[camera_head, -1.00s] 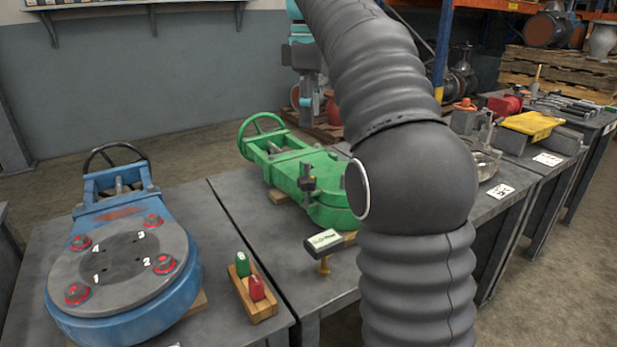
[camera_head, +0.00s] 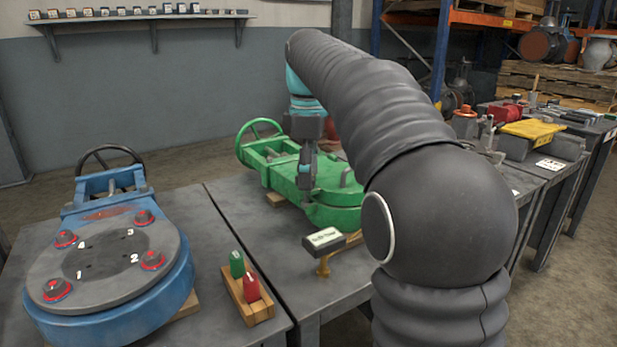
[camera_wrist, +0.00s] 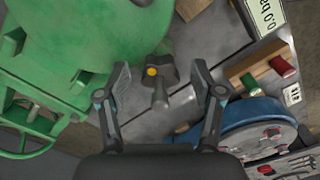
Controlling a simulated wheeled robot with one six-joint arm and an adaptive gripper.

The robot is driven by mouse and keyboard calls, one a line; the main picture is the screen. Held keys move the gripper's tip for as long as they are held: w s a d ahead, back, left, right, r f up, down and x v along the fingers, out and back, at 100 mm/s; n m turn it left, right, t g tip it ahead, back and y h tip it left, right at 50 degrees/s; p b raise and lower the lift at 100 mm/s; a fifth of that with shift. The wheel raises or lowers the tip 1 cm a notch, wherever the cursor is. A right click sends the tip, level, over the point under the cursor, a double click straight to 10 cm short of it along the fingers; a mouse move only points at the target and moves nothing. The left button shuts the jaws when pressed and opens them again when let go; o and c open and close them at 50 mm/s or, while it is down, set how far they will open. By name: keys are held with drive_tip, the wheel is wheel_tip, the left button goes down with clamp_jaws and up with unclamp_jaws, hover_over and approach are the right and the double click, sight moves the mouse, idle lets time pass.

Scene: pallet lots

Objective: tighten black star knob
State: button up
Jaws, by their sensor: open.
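The black star knob (camera_wrist: 157,72) with a yellow centre shows in the wrist view, beside the green valve (camera_wrist: 95,40) and at the end of a short grey stem. My gripper (camera_wrist: 162,75) is open, with one finger to each side of the knob and visible gaps between. How far the fingertips are above or level with it I cannot tell. In the head view my gripper (camera_head: 306,180) points down at the near side of the green valve (camera_head: 335,212), and the knob is hidden behind it or too small to make out.
A small display box (camera_head: 326,240) on a brass stand is close to the green valve. A wooden block (camera_head: 262,312) holds a green and a red piece. The front of the middle table is clear.

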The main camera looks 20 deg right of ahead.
drive_tip(key=shift+f, duration=0.1)
drive_tip(key=c, duration=1.2)
drive_tip(key=shift+o, duration=0.2)
drive_tip(key=shift+m+p, duration=0.3)
drive_tip(key=shift+p, duration=0.15)
drive_tip(key=m+p, duration=0.2)
drive_tip(key=shift+s+r+m+p, duration=0.1)
drive_tip(key=shift+r+m+p, duration=0.15)
drive_tip(key=shift+m+p, duration=0.15)
drive_tip(key=m+p, duration=0.3)
drive_tip(key=m, duration=0.1)
drive_tip(key=shift+a+p, duration=0.15)
drive_tip(key=shift+p, duration=0.15)
drive_tip(key=m+p, duration=0.2)
drive_tip(key=m, duration=0.2)
drive_tip(key=shift+f, duration=0.1)
drive_tip(key=shift+a+f+m+p, duration=0.15)
drive_tip(key=shift+m+p, duration=1.05)
drive_tip(key=shift+m, duration=0.9)
